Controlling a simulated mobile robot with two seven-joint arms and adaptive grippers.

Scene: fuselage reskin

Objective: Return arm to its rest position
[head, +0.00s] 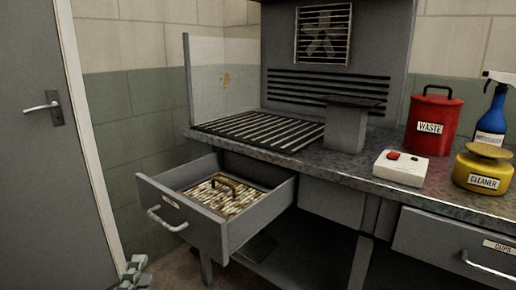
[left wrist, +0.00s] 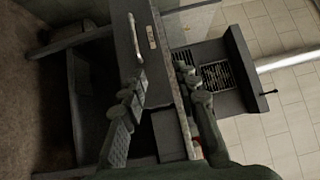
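My left gripper (head: 134,271) shows only in part at the bottom left edge of the head view. It is below and to the left of the open drawer (head: 190,222), apart from it. In the left wrist view its two dark fingers (left wrist: 160,82) are spread wide with nothing held between them. The bench and a drawer front with a handle (left wrist: 136,42) lie beyond the fingers in that view, which is turned sideways. My right gripper is in neither view.
The pulled-out drawer holds a rusty slatted grate with a handle (head: 228,186). On the bench (head: 365,158) stand a red waste can (head: 433,112), a white box with a red button (head: 401,168), a yellow cleaner can (head: 484,166) and a blue spray bottle (head: 492,120). A door (head: 45,160) is at left.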

